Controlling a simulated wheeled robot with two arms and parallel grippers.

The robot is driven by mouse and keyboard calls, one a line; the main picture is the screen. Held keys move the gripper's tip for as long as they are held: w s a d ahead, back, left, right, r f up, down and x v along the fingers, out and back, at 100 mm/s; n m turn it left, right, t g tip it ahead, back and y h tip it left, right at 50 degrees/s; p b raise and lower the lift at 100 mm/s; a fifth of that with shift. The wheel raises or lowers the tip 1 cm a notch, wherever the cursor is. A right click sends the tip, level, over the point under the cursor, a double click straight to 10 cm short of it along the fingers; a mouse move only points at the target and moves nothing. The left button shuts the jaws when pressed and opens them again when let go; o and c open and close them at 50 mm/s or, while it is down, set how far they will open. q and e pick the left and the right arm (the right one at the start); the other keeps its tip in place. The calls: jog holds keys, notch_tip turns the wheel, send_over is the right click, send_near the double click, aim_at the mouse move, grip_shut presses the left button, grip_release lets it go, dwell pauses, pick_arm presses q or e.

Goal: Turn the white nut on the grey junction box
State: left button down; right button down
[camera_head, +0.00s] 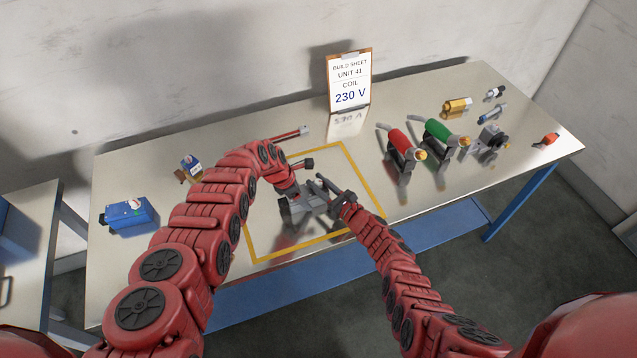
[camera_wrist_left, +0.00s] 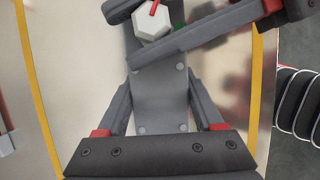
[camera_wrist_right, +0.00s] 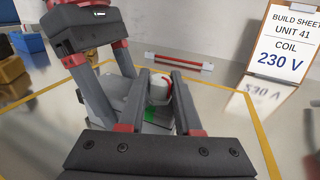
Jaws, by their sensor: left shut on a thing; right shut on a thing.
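The grey junction box (camera_head: 290,213) lies inside the yellow outline on the table, partly hidden by my arms in the head view. In the left wrist view its flat grey face (camera_wrist_left: 158,95) shows between my left gripper's fingers. My left gripper (camera_head: 300,202) is shut on the box. The white hexagonal nut (camera_wrist_left: 153,22), with a red mark on it, sits at one end of the box. In the right wrist view the nut (camera_wrist_right: 159,84) is between the fingers of my right gripper (camera_wrist_right: 162,90), which is shut on it. A green patch shows beside the nut.
A build sheet (camera_head: 349,82) reading 230 V stands at the back. Red-handled (camera_head: 400,142) and green-handled (camera_head: 438,131) parts and a brass fitting (camera_head: 456,107) are right. A blue box (camera_head: 132,216) is left.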

jog(key=shift+f, duration=0.1)
jog(key=shift+s+m+t+h, duration=0.1)
jog(key=shift+m+t+h, duration=0.2)
jog(key=shift+h, duration=0.1)
jog(key=m+t+h, duration=0.1)
jog(key=m+h, duration=0.1)
jog(key=h, duration=0.1)
jog(key=m+t+h, duration=0.1)
jog(key=m+h, duration=0.1)
jog(key=h, duration=0.1)
jog(key=shift+m+t, duration=0.3)
jog(key=shift+t, duration=0.1)
jog(key=shift+a+r+m+t+h, duration=0.2)
jog(key=shift+m+h, duration=0.15)
jog(key=shift+h, duration=0.3)
jog(key=shift+a+r+m+t+h, duration=0.1)
jog(key=shift+r+m+t+h, duration=0.2)
jog(key=shift+h, duration=0.35)
jog(key=shift+f+m+h, duration=0.2)
jog(key=shift+m+h, duration=0.15)
jog(key=shift+h, duration=0.05)
jog(key=shift+d+f+h, duration=0.1)
jog(key=shift+d+h, duration=0.1)
jog(key=shift+h, duration=0.1)
jog(key=c, duration=0.6)
grip_release()
jog(key=shift+f, duration=0.1)
